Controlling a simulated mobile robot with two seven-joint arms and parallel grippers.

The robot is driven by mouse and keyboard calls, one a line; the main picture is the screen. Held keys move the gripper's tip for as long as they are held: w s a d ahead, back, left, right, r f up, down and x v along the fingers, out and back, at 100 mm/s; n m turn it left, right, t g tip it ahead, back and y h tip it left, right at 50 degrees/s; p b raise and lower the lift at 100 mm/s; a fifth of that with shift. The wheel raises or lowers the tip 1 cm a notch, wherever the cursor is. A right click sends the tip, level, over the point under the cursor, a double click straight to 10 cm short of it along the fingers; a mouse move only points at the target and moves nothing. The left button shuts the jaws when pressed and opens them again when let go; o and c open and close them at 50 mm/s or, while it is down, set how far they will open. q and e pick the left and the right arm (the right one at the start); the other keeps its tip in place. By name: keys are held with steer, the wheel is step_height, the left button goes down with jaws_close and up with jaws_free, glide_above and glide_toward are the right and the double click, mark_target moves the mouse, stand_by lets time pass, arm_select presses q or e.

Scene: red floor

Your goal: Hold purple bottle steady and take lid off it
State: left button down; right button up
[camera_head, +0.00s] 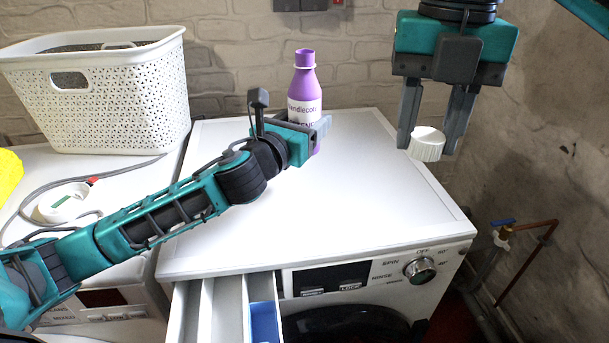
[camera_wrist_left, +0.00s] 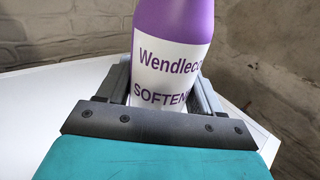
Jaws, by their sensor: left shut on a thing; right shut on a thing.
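The purple bottle (camera_head: 304,88) stands upright at the back of the washing machine top, its neck bare with no lid on it. Its white label also shows in the left wrist view (camera_wrist_left: 168,70). My left gripper (camera_head: 318,130) is shut around the bottle's lower part, one finger on each side. The white ribbed lid (camera_head: 426,144) is between the fingertips of my right gripper (camera_head: 430,142), which is shut on it. The right gripper points down and holds the lid in the air, to the right of the bottle and apart from it.
The white washing machine top (camera_head: 350,215) is otherwise clear. Its detergent drawer (camera_head: 228,310) is pulled out at the front. A white perforated basket (camera_head: 120,105) stands at the back left. A brick wall (camera_head: 230,50) is close behind, and a copper pipe (camera_head: 535,245) is at the right.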

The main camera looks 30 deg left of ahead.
arm_select(q)
step_height(320, 180, down, 10)
steer(key=b, duration=0.3)
stand_by(0.3)
steer(key=c, duration=0.6)
jaws_free()
steer(key=shift+f, duration=0.15)
steer(key=o, duration=0.4)
steer(key=shift+o, duration=0.2)
